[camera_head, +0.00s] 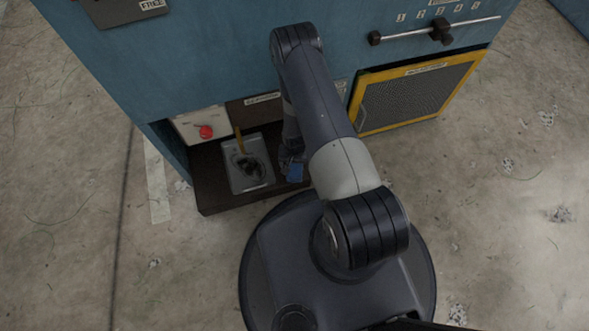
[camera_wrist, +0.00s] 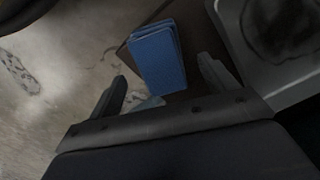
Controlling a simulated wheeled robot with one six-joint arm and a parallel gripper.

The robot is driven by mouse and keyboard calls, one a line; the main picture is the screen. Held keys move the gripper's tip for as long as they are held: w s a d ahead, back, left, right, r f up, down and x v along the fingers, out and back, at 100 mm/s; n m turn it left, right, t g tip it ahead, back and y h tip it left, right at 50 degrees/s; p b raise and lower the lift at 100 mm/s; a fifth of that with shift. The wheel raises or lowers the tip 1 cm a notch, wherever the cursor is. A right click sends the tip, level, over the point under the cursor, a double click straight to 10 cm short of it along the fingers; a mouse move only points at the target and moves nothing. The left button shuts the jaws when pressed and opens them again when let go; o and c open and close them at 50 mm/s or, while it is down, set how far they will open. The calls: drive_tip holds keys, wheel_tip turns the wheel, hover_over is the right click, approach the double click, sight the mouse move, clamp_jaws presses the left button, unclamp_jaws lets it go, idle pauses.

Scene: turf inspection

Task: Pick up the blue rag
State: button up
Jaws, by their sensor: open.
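The blue rag (camera_head: 295,172) is a small folded block on the dark brown shelf at the foot of the blue cabinet, partly hidden by my arm in the head view. In the wrist view the blue rag (camera_wrist: 158,58) lies at the shelf's edge, ahead of and between my two fingers. My gripper (camera_wrist: 163,75) is open and empty, with one finger to each side of the rag's line. In the head view my gripper is mostly hidden behind the arm, close to the rag.
A red knob (camera_head: 206,132) is on the panel behind. Concrete floor (camera_head: 100,250) lies open around.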

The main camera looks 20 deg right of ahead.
sight(295, 168)
wheel_tip(295, 168, down, 4)
drive_tip(key=shift+a+f+b, duration=0.1)
drive_tip(key=shift+b, duration=0.65)
drive_tip(key=shift+c, duration=0.2)
drive_tip(key=c, duration=1.1)
wheel_tip(295, 168, up, 10)
drive_tip(key=p, duration=0.3)
drive_tip(key=shift+p, duration=0.3)
